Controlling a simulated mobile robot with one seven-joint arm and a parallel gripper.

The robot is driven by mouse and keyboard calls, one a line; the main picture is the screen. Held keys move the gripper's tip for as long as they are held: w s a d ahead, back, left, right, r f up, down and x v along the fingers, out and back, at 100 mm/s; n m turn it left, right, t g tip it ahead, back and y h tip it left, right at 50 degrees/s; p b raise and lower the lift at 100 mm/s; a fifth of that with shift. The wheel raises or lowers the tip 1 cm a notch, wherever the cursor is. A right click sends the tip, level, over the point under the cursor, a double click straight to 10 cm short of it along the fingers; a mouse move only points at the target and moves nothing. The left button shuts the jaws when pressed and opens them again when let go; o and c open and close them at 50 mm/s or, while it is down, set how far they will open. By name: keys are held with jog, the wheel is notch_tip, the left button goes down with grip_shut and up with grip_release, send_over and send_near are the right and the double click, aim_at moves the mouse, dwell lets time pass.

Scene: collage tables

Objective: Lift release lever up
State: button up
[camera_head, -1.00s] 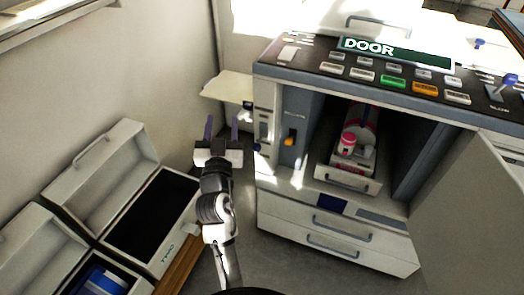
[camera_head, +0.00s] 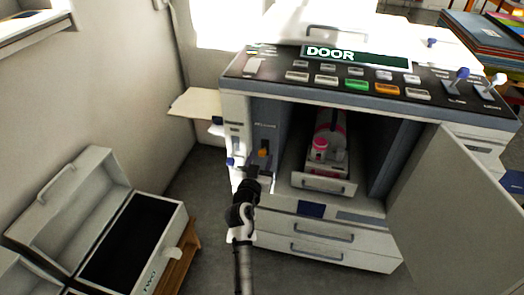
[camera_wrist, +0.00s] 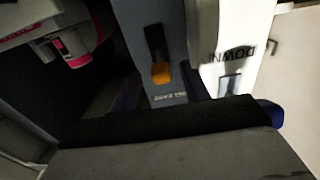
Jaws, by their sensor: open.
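The release lever (camera_head: 264,152) has an orange knob on a dark slot, on the narrow grey panel left of the machine's open bay. It also shows in the wrist view (camera_wrist: 161,73), which is upside down. My gripper (camera_head: 260,168) is in front of that panel, just below the knob in the head view. In the wrist view its dark body hides the lower part, and blue finger parts show on both sides, with the knob's picture position between them. The jaws are open and hold nothing. I cannot tell whether they touch the lever.
The grey machine (camera_head: 233,110) has a green DOOR sign and several buttons on top. Its door (camera_head: 455,215) stands open at right. A drawer (camera_head: 322,184) with a red-and-white unit sits in the bay. An open case (camera_head: 85,200) stands at left. Floor between is clear.

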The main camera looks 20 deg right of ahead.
aim_at(262, 154)
jog(key=shift+x, duration=1.6)
